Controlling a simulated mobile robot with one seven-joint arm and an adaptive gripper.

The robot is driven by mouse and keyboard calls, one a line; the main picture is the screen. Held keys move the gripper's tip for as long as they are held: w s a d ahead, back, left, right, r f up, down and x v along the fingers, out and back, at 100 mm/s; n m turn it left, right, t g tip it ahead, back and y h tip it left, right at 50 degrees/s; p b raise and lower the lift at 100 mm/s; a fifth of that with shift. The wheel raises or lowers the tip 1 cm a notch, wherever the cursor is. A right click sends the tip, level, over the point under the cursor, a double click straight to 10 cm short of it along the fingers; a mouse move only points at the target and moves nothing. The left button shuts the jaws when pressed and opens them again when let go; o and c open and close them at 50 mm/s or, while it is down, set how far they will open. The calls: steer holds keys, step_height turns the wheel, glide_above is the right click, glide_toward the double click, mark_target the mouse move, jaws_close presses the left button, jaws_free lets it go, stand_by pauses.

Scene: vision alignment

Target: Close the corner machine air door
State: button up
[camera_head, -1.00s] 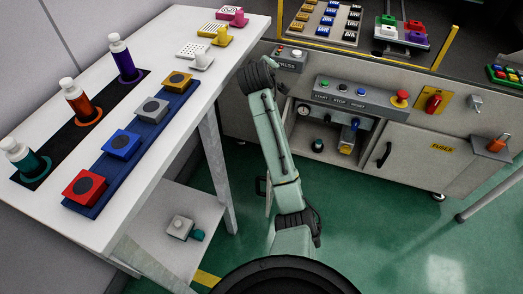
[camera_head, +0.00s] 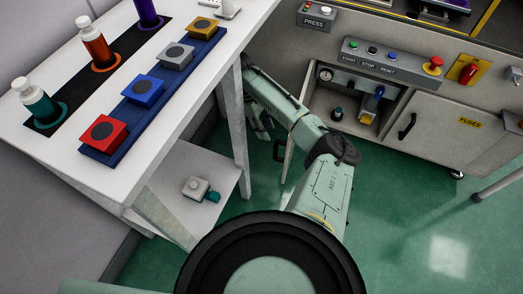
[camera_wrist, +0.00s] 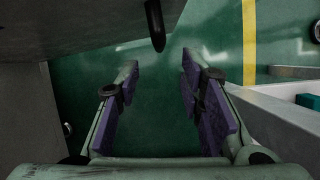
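The corner machine (camera_head: 440,135) has an open compartment with a gauge and a blue valve (camera_head: 373,102). In the wrist view my gripper (camera_wrist: 160,68) is open and empty over the green floor. A black handle (camera_wrist: 155,27) hangs just beyond the fingertips, beside a dark grey panel (camera_wrist: 75,30).
The white table (camera_head: 190,120) with bottles and coloured blocks is at the left; its leg (camera_head: 236,120) is close to my arm. A lower shelf (camera_head: 170,205) holds a small grey and teal part. The closed fuses door (camera_head: 440,130) is at the right. Green floor is clear in front of the machine.

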mark_target(276, 148)
steer(key=b+x, duration=0.1)
steer(key=x, duration=0.9)
steer(key=shift+d+f, duration=0.15)
steer(key=shift+f, duration=0.2)
steer(key=shift+c, duration=0.4)
jaws_close()
